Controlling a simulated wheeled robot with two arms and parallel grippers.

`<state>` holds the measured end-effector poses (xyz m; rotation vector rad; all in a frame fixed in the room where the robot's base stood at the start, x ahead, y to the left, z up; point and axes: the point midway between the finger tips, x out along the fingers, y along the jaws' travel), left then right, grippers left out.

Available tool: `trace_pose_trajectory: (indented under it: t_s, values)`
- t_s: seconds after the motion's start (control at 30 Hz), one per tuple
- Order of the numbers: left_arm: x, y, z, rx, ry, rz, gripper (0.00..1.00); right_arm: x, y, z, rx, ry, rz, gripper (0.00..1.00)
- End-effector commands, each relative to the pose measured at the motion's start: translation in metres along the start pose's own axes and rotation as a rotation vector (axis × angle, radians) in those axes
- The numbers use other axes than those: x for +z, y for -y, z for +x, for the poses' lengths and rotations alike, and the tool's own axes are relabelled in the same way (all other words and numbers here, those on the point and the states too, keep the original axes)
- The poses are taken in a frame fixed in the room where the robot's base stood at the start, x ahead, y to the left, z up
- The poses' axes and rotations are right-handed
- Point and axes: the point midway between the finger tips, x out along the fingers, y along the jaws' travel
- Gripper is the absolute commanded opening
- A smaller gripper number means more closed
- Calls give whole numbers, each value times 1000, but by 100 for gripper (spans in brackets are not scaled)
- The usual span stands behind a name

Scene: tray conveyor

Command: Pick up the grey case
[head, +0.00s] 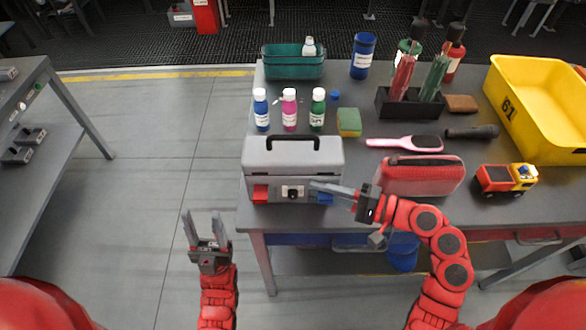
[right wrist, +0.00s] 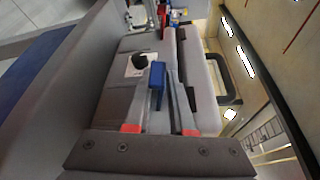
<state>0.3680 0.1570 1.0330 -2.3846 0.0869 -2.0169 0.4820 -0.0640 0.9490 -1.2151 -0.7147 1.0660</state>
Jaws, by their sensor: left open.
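The grey case (head: 293,160) stands upright near the front left edge of the table, with a black handle on top. Its front has a red latch (head: 260,193), a label with a dark knob (head: 293,191) and a blue latch (head: 325,198). My right gripper (head: 314,187) is at the front right of the case, fingers pointing left. In the right wrist view its fingers are apart, with the blue latch (right wrist: 157,85) seen between them; whether they grip it is unclear. My left gripper (head: 203,213) is open and empty, left of the table and apart from the case.
A red pouch (head: 420,175) lies close right of the case, by my right arm. Several bottles (head: 289,110) and a green sponge (head: 349,122) stand behind it. A toy truck (head: 505,179) and a yellow bin (head: 545,105) are at right. The floor left of the table is clear.

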Motion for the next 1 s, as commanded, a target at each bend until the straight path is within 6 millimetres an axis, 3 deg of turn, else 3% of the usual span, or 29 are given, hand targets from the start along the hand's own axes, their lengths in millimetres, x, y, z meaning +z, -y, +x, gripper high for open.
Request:
trace_pose_trajectory:
  t_s: [0.03, 0.1, 1.0]
  values:
    - [0, 0, 0, 0, 0, 0, 50, 0, 0, 0, 0, 0, 0, 12]
    - [0, 0, 0, 0, 0, 0, 50, 0, 0, 0, 0, 0, 0, 0]
    - [0, 0, 0, 0, 0, 0, 50, 0, -1, 0, 2, 0, 1, 0]
